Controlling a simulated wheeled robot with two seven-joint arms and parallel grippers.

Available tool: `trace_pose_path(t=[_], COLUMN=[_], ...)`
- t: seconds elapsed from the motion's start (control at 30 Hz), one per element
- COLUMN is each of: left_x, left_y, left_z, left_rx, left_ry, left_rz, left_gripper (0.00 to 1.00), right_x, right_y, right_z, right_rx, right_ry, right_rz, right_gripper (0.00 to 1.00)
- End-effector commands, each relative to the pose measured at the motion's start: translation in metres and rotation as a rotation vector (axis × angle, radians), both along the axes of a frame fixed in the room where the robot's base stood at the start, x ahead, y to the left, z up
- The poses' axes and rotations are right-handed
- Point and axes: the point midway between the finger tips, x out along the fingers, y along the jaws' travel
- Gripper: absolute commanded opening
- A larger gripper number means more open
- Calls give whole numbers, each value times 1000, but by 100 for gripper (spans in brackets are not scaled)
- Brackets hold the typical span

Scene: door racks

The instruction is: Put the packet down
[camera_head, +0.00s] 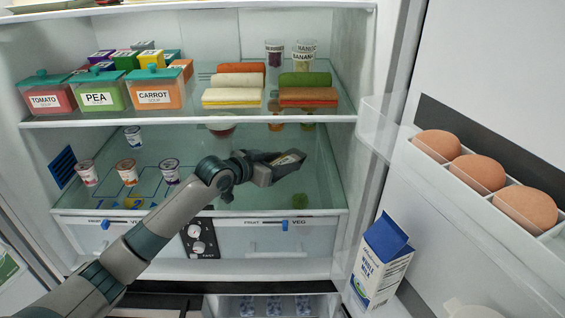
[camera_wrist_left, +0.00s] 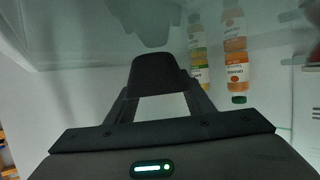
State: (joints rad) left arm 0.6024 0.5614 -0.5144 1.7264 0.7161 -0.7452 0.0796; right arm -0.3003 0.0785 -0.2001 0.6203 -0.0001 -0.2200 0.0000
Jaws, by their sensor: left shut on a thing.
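My left arm reaches from the lower left into the fridge in the head view. My left gripper (camera_head: 284,164) is over the right half of the lower glass shelf (camera_head: 250,190). It is shut on the packet (camera_head: 290,158), a small pale and brown item that shows only in part between the fingers. I cannot tell whether the packet touches the shelf. In the left wrist view the gripper (camera_wrist_left: 160,75) shows as dark fingers and hides the packet. My right gripper is in neither view.
Small cups (camera_head: 126,170) stand on the shelf's left side. Bottles (camera_wrist_left: 235,55) show beyond the gripper in the left wrist view. The upper shelf (camera_head: 200,118) holds soup tubs and stacked packs. The open door's rack has eggs (camera_head: 474,172) and a milk carton (camera_head: 383,262).

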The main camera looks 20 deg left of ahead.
Motion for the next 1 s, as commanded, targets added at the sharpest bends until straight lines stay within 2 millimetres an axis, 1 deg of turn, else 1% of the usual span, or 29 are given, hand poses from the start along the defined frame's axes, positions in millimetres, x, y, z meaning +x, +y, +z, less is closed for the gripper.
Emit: trace_pose_path(t=[0.03, 0.13, 0.27, 0.6, 0.63, 0.7, 1.0], left_x=[-1, 3, 4, 4, 4, 4, 4], left_y=[0, 1, 1, 1, 1, 1, 1], left_z=[-4, -7, -12, -15, -15, -15, -14], left_rx=[-2, -1, -1, 0, 0, 0, 1], left_ry=[2, -2, -3, -3, -1, -1, -1], left_rz=[0, 0, 1, 1, 1, 1, 1], left_gripper=[13, 13, 13, 13, 53, 67, 67], right_x=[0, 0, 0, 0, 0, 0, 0], right_y=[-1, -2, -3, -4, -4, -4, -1], right_z=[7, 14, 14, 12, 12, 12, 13], right_rx=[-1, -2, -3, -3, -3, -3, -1], right_ry=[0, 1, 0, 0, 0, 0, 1], right_rz=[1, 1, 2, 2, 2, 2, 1], right_gripper=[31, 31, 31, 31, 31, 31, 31])
